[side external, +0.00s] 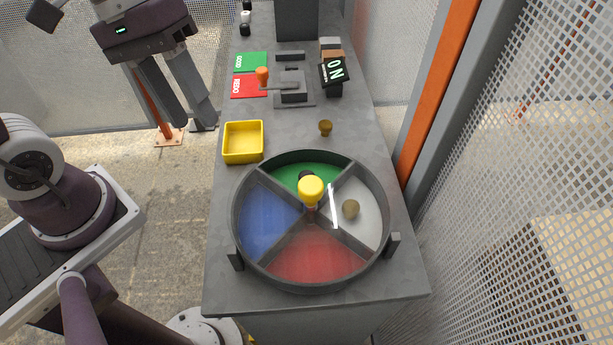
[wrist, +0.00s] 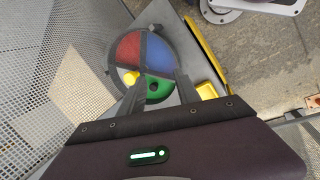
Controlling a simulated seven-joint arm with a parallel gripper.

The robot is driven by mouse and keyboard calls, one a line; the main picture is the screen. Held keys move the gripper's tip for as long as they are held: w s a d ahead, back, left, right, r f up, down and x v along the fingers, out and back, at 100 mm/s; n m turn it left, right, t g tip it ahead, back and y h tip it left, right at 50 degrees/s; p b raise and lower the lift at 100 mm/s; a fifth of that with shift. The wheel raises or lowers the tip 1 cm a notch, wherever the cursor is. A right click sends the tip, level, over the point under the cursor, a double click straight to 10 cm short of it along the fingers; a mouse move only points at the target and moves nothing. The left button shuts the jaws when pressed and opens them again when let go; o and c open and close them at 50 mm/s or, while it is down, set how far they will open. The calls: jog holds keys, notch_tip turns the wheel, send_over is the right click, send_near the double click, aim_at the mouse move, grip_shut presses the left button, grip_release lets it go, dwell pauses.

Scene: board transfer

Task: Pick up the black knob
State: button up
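A small black knob (side external: 306,175) sits in the green section of the round divided tray (side external: 237,222), partly hidden behind the yellow knob (side external: 311,189) at the tray's centre. It also shows as a dark spot on green in the wrist view (wrist: 153,87). More small black knobs (side external: 244,30) stand with a white one at the far left edge of the table. My gripper (side external: 197,126) is open and empty, above and left of the table in the side view. In the wrist view its fingers (wrist: 160,80) spread over the tray's near part.
A brown knob (side external: 350,209) lies in the white section beside a white bar; another brown knob (side external: 326,128) stands behind the tray. A yellow bin (side external: 224,143), red and green pads, an orange-topped lever (side external: 262,76) and an ON sign (side external: 335,71) occupy the table. Mesh fencing borders the right.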

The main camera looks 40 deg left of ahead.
jog(key=w+d+f+n+g+h, duration=0.2)
jog(key=w+f+n+h, duration=0.2)
jog(key=w+f+n, duration=0.15)
jog(key=n+t+h, duration=0.1)
jog(key=n+h, duration=0.3)
jog(key=n, duration=0.4)
send_near(301, 172)
jog(key=shift+r+x, duration=0.25)
jog(key=shift+x, duration=0.95)
jog(key=shift+n+t, duration=0.25)
jog(key=shift+t, duration=0.05)
jog(key=x, duration=0.7)
jog(key=shift+s+d+f, duration=0.1)
jog(key=shift+d, duration=0.15)
grip_shut()
